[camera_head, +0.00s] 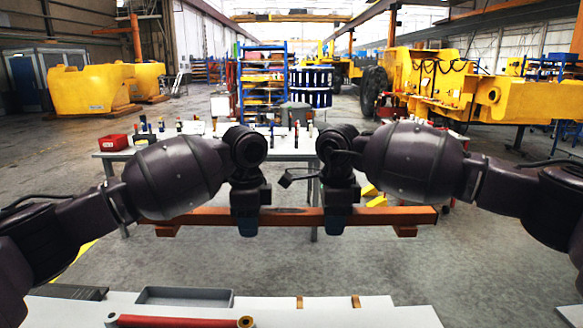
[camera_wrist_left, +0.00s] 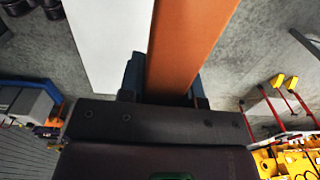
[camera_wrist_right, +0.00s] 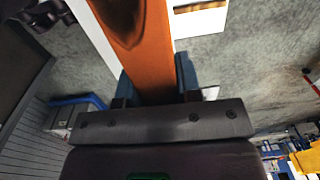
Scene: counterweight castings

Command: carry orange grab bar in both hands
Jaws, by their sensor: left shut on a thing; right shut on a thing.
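The orange grab bar (camera_head: 290,217) is a long, roughly level bar held above the floor in front of me, with a short foot under each end. My left gripper (camera_head: 249,222) is shut on the bar left of its middle. My right gripper (camera_head: 336,220) is shut on it right of its middle. The left wrist view shows the orange bar (camera_wrist_left: 190,45) between the blue fingers (camera_wrist_left: 165,85). The right wrist view shows the bar (camera_wrist_right: 148,60) between the fingers (camera_wrist_right: 152,85), with a dark patch on its face. The fingertips are partly hidden behind the bar.
A pale table (camera_head: 290,150) with small items and a red bin (camera_head: 114,142) stands behind the bar. Nearest me is a white surface (camera_head: 380,315) with a grey tray (camera_head: 185,297) and a red tube (camera_head: 180,321). Grey floor (camera_head: 290,262) lies between. Yellow machinery (camera_head: 480,90) stands at the back right.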

